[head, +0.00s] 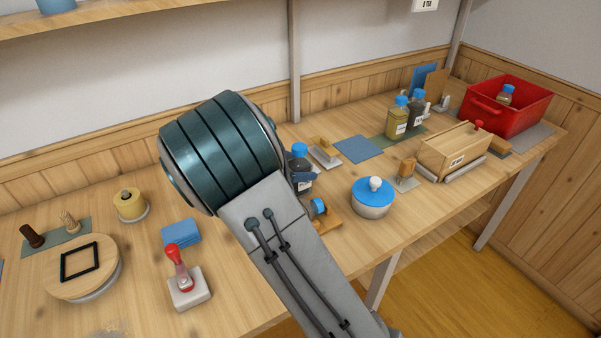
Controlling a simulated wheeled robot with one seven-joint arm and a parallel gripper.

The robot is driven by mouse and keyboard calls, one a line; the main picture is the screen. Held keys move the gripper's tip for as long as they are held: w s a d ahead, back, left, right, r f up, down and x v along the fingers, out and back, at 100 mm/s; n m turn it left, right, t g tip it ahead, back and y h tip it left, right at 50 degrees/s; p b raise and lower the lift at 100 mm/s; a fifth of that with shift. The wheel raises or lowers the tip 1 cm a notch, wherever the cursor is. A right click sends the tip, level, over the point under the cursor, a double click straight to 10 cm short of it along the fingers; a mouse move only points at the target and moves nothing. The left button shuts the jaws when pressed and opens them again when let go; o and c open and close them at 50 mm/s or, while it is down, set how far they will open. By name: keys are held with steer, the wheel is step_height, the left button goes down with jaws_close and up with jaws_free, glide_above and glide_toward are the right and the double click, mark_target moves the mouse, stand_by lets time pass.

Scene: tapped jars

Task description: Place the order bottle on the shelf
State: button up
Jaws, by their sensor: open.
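Several bottles with blue caps stand in the head view, and I cannot tell which is the order bottle. A dark bottle (304,185) stands just right of my arm's large joint, partly hidden by it. A yellow-green bottle (396,125) and another dark bottle (416,108) stand together at the back right. A brown bottle (506,97) is in the red crate (484,107). A wooden shelf (120,16) runs along the wall at the upper left. My arm crosses the middle of the view; my gripper does not show.
A wooden box (452,151) with a red knob and a blue-lidded pot (372,204) stand on the right. A blue mat (358,149) lies bare at the back.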

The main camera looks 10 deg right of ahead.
steer(key=shift+x, duration=1.3)
steer(key=shift+r, duration=0.1)
steer(key=c, duration=1.4)
